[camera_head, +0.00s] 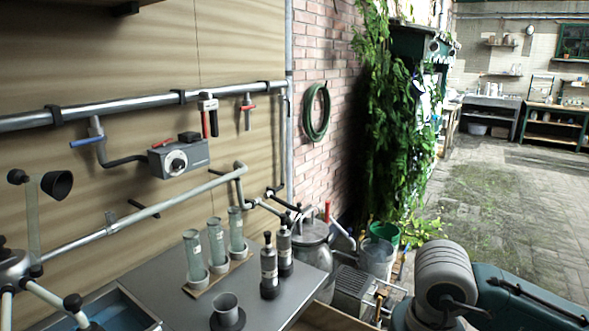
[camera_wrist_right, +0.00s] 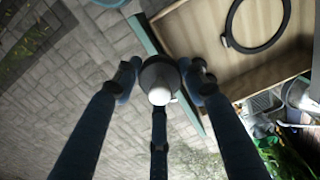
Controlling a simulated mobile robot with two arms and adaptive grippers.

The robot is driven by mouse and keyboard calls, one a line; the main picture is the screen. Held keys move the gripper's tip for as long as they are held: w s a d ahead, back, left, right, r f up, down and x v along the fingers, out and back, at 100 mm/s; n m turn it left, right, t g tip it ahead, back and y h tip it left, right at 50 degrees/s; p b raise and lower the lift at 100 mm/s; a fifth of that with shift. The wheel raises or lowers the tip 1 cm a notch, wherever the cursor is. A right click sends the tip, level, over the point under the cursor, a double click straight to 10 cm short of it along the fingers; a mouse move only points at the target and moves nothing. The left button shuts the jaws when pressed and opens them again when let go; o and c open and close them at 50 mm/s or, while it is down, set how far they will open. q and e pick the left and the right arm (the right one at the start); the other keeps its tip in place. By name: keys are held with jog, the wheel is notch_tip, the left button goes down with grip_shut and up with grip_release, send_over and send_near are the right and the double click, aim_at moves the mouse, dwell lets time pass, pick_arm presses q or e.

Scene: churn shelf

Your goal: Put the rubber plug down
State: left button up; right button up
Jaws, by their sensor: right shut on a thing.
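In the right wrist view my right gripper (camera_wrist_right: 163,77) is shut on the rubber plug (camera_wrist_right: 157,73), a dark, rounded piece with a pale round end facing the camera. The dark fingers press it from both sides, with another finger below. The plug is held in the air, with paving behind it and a wooden tray edge close by in the picture. In the head view only my right arm shows, at the lower right; the plug cannot be made out there. My left gripper is in neither view.
The grey table (camera_head: 165,290) bears several glass tubes (camera_head: 193,255), two dark bottles (camera_head: 268,268) and a grey cup (camera_head: 227,306) on a dark base. A wooden tray (camera_wrist_right: 200,35) holds a black ring (camera_wrist_right: 232,40). Pipes and valves line the wall. Paved floor lies open at right.

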jog(key=s+n, duration=0.1)
jog(key=n, duration=0.1)
jog(key=s+n, duration=0.1)
jog(key=n, duration=0.1)
jog(key=s+d+n, duration=0.1)
jog(key=s+n, duration=0.1)
jog(key=n, duration=0.1)
jog(key=shift+r, duration=0.3)
jog(key=shift+w+d, duration=0.1)
jog(key=shift+w, duration=0.05)
